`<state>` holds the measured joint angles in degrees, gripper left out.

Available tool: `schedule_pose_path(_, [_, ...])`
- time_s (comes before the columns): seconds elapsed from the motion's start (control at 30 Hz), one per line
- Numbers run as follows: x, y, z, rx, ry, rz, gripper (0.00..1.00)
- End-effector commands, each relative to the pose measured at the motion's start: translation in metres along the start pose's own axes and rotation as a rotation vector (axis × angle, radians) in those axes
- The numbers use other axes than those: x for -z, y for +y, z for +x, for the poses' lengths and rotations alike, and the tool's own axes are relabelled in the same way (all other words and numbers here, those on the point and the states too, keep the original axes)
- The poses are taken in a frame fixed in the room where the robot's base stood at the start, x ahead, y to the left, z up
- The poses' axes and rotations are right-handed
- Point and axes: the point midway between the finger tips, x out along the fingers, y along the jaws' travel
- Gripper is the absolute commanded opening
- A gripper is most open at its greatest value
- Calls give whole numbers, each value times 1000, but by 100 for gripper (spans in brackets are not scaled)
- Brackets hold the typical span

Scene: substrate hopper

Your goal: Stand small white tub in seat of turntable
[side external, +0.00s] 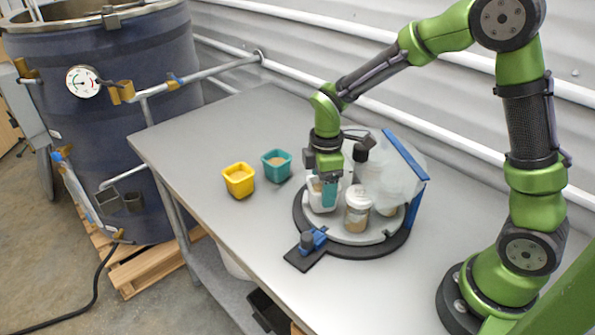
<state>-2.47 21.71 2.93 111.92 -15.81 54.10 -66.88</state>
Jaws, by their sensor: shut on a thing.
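The small white tub (314,194) is at the left side of the round turntable (343,237). My gripper (327,188) points down over that side, with its teal fingers shut on the tub. The tub looks about upright. Its base is low at the turntable's pale top, but I cannot tell whether it rests in a seat or hangs just above one. The fingers cover part of the tub, and the seat beneath it is hidden.
A lidded jar (357,209) stands on the turntable close right of the tub. A clear shield with a blue edge (407,156) rises behind. A blue clamp (312,240) sits at the front rim. A yellow tub (238,181) and a teal tub (276,166) stand left on the bench.

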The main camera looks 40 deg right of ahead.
Motion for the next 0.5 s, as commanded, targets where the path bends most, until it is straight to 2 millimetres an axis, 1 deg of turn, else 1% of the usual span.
schedule_pose_path(0.27, [0,0,2,0,0,1,48])
schedule_pose_path(0.3, [0,0,2,0,0,1,75])
schedule_pose_path(0.47, [0,0,2,1,0,1,99])
schedule_pose_path(0.5, [0,0,3,1,0,1,100])
